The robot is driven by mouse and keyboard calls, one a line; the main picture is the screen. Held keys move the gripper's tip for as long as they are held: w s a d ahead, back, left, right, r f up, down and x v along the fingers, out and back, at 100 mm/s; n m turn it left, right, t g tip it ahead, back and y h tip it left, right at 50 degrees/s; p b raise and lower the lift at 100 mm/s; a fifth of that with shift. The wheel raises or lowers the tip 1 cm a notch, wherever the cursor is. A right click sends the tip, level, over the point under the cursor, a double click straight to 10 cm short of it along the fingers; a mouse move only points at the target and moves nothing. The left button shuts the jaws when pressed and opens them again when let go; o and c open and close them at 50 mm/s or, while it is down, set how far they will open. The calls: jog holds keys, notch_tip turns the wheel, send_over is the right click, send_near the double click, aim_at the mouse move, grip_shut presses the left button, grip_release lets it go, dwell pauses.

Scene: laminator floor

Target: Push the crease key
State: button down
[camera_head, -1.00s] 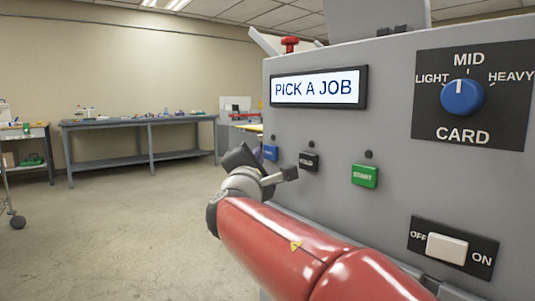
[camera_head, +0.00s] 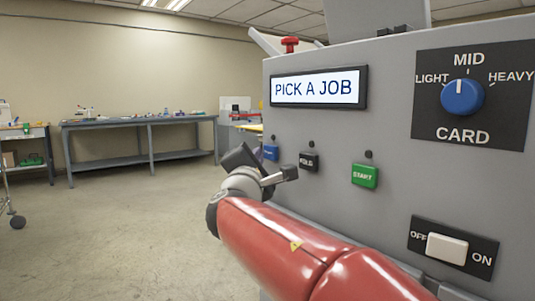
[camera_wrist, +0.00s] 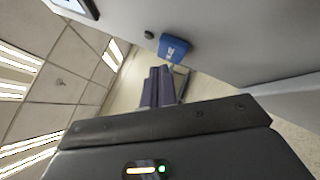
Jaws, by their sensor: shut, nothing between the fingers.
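The grey machine panel (camera_head: 400,190) carries a row of keys: a blue key (camera_head: 271,152), a black key (camera_head: 309,161) reading something like FOLD, and a green START key (camera_head: 364,175). The blue key's label is too small to read; no key clearly reads CREASE. In the wrist view the blue key (camera_wrist: 174,48) lies just beyond and slightly right of the fingertips. My gripper (camera_wrist: 158,72) is shut and empty, apart from the key as far as I can tell. In the head view my wrist is left of and below the keys, and the fingertips cannot be made out.
A display (camera_head: 318,88) reads PICK A JOB. A blue CARD dial (camera_head: 462,97) and a white OFF/ON rocker (camera_head: 447,248) sit on the panel's right. A workbench (camera_head: 140,124) stands by the far wall.

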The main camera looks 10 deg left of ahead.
dwell(0.3)
jog(key=shift+w+d+b, duration=0.3)
jog(key=shift+w+b, duration=0.05)
jog(key=shift+b, duration=0.05)
jog(key=shift+w+d, duration=0.2)
jog(key=shift+w, duration=0.05)
dwell(0.5)
jog(key=shift+s+a, duration=0.1)
jog(key=shift+s, duration=0.05)
jog(key=shift+s+a+b, duration=0.35)
jog(key=shift+s, duration=0.1)
jog(key=s+a, duration=0.4)
jog(key=shift+s, duration=0.3)
dwell(0.4)
